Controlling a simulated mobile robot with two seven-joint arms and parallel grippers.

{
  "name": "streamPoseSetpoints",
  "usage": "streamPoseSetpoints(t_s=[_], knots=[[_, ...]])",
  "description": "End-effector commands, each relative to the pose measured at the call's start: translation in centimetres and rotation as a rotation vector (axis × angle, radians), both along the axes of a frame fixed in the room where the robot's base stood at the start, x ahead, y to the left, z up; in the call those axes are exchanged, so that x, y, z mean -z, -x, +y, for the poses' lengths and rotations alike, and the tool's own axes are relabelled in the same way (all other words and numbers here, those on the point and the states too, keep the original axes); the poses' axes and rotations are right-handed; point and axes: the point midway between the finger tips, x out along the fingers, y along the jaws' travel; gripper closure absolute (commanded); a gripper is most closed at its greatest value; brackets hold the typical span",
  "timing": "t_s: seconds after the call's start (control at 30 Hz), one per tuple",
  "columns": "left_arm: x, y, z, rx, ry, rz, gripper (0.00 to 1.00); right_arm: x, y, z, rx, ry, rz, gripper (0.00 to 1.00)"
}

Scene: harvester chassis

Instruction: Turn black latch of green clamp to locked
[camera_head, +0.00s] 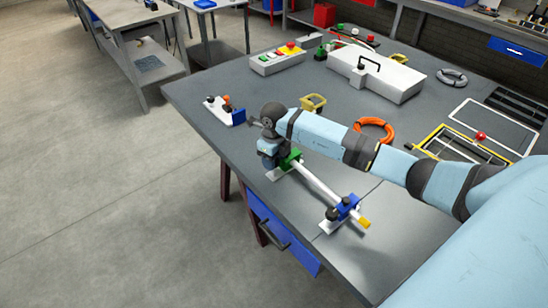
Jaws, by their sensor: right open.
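The green clamp (290,160) stands on a white base plate (274,175) near the left front edge of the workbench. It is partly covered by my right arm's wrist. A white rod (322,187) runs from it toward the lower right. My right gripper (270,161) is open, low beside the green clamp, on its left side in the picture. Its fingertips are small and dark, and I cannot tell whether they touch the clamp. The black latch cannot be made out against the dark gripper. My left gripper is not in view.
A blue clamp (347,207) with a black knob carries the rod's yellow-tipped end (364,222). A fixture with a blue block (239,117) stands left of my wrist. An orange ring (388,126) and a yellow-framed tray (428,146) lie beyond my arm. A white box (385,88) stands farther back.

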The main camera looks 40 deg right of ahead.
Motion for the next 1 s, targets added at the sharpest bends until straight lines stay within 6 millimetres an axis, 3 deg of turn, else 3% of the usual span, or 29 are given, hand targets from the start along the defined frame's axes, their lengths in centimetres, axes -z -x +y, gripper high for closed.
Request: streamPoseSetpoints(t_s=[0.2, 0.37, 0.7, 1.0], knots=[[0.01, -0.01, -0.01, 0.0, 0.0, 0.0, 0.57, 0.04, 0.0, 0.0, 0.0, 0.0, 0.0, 0.52], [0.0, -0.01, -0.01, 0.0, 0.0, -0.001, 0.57, 0.03, 0.01, 0.0, 0.0, 0.0, 0.0, 0.87], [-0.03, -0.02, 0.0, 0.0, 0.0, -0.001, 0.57, 0.01, 0.02, -0.03, 0.038, 0.0, 0.001, 0.87], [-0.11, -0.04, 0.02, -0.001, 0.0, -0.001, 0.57, 0.0, 0.01, -0.03, 0.225, 0.001, 0.001, 0.87]])
